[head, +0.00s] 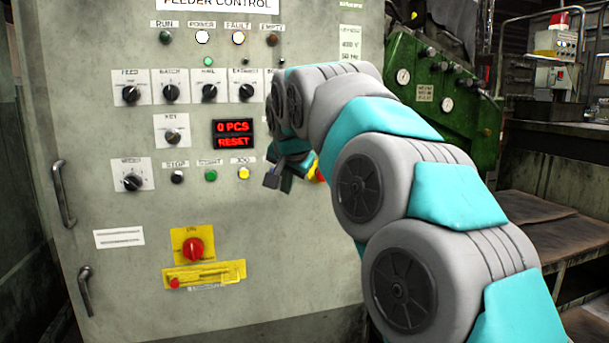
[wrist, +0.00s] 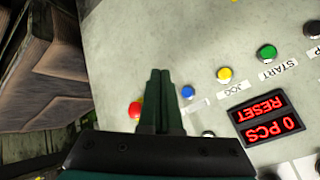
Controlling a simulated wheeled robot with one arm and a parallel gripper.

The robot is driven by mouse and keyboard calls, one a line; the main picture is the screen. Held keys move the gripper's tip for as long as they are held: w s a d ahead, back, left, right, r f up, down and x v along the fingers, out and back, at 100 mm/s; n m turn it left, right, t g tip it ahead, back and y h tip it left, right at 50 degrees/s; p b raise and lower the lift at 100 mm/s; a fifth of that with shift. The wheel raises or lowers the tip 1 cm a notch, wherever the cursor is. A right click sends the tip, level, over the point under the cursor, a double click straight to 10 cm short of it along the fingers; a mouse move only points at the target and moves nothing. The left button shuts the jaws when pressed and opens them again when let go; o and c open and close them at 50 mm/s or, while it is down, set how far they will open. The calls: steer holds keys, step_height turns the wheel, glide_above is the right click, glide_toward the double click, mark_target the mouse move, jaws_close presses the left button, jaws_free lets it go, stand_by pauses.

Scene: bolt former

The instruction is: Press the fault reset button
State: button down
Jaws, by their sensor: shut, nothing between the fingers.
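In the wrist view a blue button (wrist: 187,92) sits on the panel beside the yellow JOG button (wrist: 224,75); its label is too small to read. It could be the fault reset button. My gripper (wrist: 159,75) is shut and empty, its fingertips appearing between the blue button and a red button (wrist: 135,110). I cannot tell how far they are from the panel. In the head view my gripper (head: 275,180) is in front of the panel, right of the yellow button (head: 243,173), and hides the blue button. The red display (head: 232,134) reads "0 PCS RESET".
The feeder control cabinet (head: 130,240) carries rows of knobs, a green button (head: 211,175), a black button (head: 177,177) and a red rotary switch (head: 193,248) on yellow. The FAULT lamp (head: 238,37) looks lit. A green machine (head: 440,100) stands at the right, behind my arm.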

steer(key=shift+w+d+r, duration=0.2)
steer(key=shift+r, duration=0.05)
steer(key=shift+w, duration=0.1)
steer(key=w+a+p, duration=0.2)
steer(key=w+p, duration=0.3)
steer(key=w, duration=0.3)
steer(key=shift+w+a+p, duration=0.15)
steer(key=shift+a+p, duration=0.1)
steer(key=shift+p, duration=0.05)
steer(key=shift+w, duration=0.15)
stand_by(2.0)
steer(key=shift+w+a, duration=0.1)
steer(key=shift+w, duration=0.15)
